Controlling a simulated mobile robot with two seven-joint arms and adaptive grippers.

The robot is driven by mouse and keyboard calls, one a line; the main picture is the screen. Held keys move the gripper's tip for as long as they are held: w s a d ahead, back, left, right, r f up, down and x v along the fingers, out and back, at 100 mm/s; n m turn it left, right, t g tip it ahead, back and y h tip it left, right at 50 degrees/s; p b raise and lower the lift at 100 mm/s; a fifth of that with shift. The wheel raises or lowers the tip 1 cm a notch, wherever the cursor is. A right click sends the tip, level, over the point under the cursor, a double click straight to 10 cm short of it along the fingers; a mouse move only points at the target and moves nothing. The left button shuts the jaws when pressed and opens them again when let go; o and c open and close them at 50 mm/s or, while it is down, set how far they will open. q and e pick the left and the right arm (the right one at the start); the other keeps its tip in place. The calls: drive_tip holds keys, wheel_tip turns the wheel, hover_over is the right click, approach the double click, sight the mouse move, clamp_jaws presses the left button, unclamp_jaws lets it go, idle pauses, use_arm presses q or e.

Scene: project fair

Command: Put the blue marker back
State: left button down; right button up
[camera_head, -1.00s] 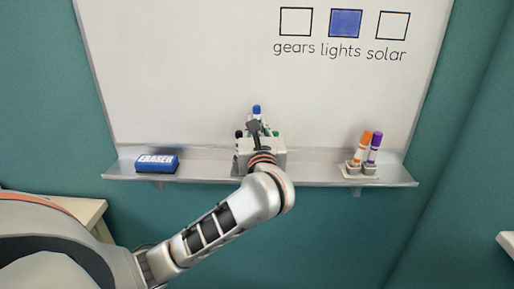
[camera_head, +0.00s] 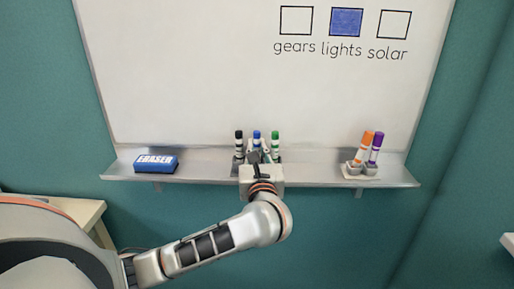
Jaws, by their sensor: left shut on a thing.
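The blue marker (camera_head: 257,137) stands upright, cap up, between the black marker (camera_head: 239,141) and the green marker (camera_head: 275,141) at the middle of the whiteboard's ledge. Its cap is level with theirs. My left gripper (camera_head: 258,157) is in front of it and shut on its lower part. The gripper hides the marker's lower end and most of the holder there, so I cannot tell whether it is fully seated. My right gripper is not in view.
The ledge (camera_head: 320,174) runs below the whiteboard (camera_head: 200,80). A blue eraser (camera_head: 156,163) lies at its left. Orange (camera_head: 364,146) and purple (camera_head: 375,148) markers stand in a holder at its right. The ledge is clear between these groups.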

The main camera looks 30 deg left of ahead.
use_arm(q)
drive_tip(key=c, duration=2.3)
unclamp_jaws()
drive_tip(key=shift+f, duration=0.1)
drive_tip(key=shift+c, duration=0.2)
